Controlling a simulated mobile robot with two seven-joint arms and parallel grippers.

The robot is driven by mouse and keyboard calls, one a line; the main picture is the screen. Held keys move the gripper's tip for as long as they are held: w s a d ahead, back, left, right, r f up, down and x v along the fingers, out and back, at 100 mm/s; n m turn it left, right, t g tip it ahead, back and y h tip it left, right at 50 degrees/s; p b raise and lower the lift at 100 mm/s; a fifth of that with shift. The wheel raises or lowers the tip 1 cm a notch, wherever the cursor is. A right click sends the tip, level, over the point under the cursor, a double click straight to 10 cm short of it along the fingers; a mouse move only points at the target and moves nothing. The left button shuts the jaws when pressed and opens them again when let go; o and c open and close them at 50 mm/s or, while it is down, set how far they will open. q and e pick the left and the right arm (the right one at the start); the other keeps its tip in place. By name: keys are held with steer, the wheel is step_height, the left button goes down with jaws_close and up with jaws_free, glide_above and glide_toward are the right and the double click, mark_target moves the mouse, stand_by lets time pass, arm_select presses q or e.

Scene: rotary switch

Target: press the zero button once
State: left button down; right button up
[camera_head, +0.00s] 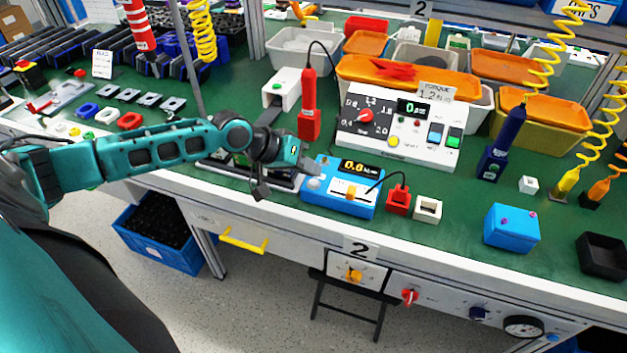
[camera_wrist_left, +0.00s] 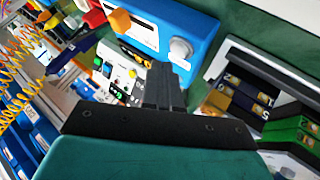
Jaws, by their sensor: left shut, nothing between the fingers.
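A blue meter box (camera_head: 365,207) with a lit yellow readout (camera_head: 354,167) stands near the bench's front edge. A round pale grey button (camera_head: 314,183) is on its left end. It is the likely zero button, but I cannot read a label. The button also shows in the left wrist view (camera_wrist_left: 181,48), on the blue box (camera_wrist_left: 200,22). My left gripper (camera_head: 311,176) is shut and empty, with its tips close to the button. In the left wrist view the closed dark fingers (camera_wrist_left: 161,80) point just beside the button. I cannot tell whether they touch it. My right gripper is out of view.
A white control panel (camera_head: 400,132) with a red dial stands behind the blue box. A red block (camera_head: 398,200) and a white block (camera_head: 428,209) sit right of the box.

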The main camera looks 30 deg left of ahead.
mark_target(309, 182)
arm_select(q)
steer(key=shift+f, duration=0.1)
stand_by(0.7)
steer(key=shift+f, duration=0.35)
steer(key=shift+f, duration=0.45)
stand_by(0.8)
steer(key=shift+r+p, duration=0.9)
steer(key=shift+p, duration=0.15)
steer(key=shift+r+p, duration=0.45)
steer(key=shift+r, duration=2.05)
